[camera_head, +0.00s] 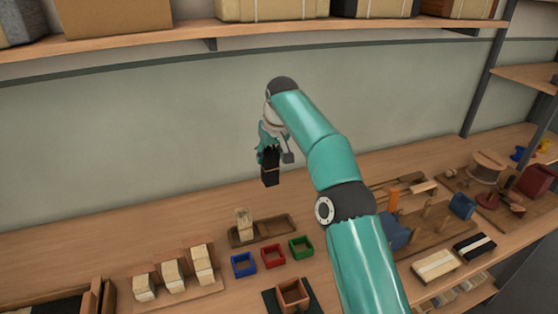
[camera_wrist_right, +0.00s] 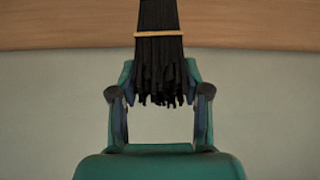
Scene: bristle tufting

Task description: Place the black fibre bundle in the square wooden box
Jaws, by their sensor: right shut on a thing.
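My right gripper (camera_head: 267,148) is raised in front of the back wall, shut on the black fibre bundle (camera_head: 270,170), which hangs below it. In the right wrist view the bundle (camera_wrist_right: 158,35) has a tan band around it, and its loose ends sit between the two fingers (camera_wrist_right: 160,85). The square wooden box (camera_head: 292,296) stands on a dark mat on the bench, at the bottom of the head view. The bundle is well above the bench, farther back than the box and apart from it. My left gripper is out of view.
Small blue (camera_head: 243,264), red (camera_head: 273,255) and green (camera_head: 301,246) square frames stand just behind the box. A wooden tray (camera_head: 277,227) with a pale bundle is behind them. Pale bundles (camera_head: 173,275) stand at left. Tools and blocks crowd the right. A loaded shelf (camera_head: 250,31) runs above.

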